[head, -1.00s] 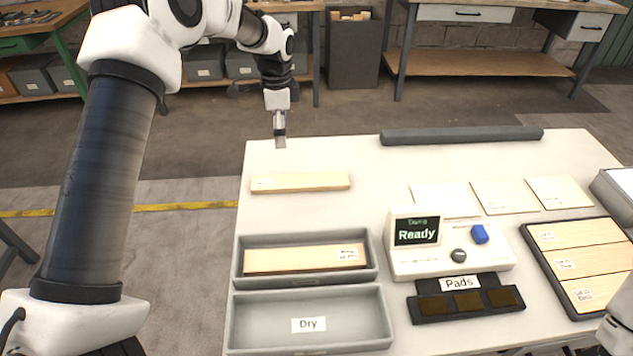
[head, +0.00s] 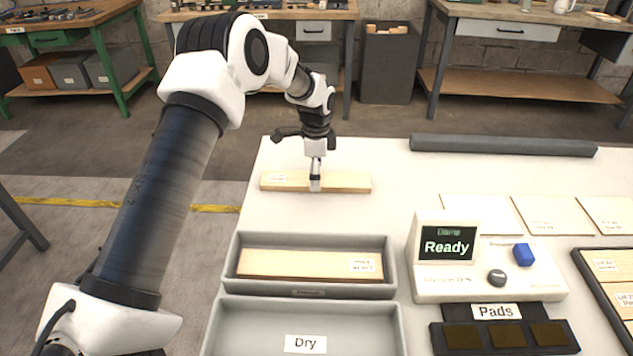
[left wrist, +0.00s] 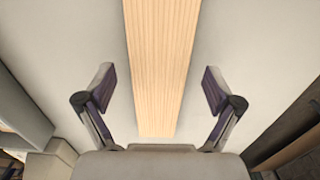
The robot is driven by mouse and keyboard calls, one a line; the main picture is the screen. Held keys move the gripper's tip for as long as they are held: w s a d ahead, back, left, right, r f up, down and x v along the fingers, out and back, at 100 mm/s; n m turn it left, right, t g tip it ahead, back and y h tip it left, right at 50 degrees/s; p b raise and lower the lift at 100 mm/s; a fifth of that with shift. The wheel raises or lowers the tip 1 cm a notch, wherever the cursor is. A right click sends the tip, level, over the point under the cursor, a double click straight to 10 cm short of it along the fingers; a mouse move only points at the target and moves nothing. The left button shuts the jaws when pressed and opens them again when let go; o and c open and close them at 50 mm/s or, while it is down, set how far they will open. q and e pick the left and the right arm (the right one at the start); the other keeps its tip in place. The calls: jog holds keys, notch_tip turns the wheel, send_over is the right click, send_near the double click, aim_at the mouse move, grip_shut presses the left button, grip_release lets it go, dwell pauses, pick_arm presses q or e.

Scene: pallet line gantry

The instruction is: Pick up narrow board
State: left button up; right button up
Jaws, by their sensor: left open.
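A narrow pale wooden board (head: 345,182) with a small label at its left end lies flat on the white table behind the trays. My left gripper (head: 315,185) is over the middle of this board, pointing down. In the left wrist view the board (left wrist: 162,65) runs between the two open fingers of the left gripper (left wrist: 160,90), with a gap on each side. The fingers do not touch it. A second labelled board (head: 305,265) lies in the upper grey tray (head: 236,262). My right gripper is not in view.
The "Dry" tray (head: 250,318) is empty. A meter reading "Ready" (head: 490,284) and dark pads (head: 505,338) stand to the right. Pale sheets (head: 480,215) and a dark rack of boards (head: 597,290) lie at right. A grey bar (head: 500,146) lines the table's back edge.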

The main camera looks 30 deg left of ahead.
pick_arm(q)
jog(key=shift+f, duration=0.5)
jog(key=shift+s, duration=0.1)
jog(key=c, duration=1.3)
jog(key=shift+c, duration=0.2)
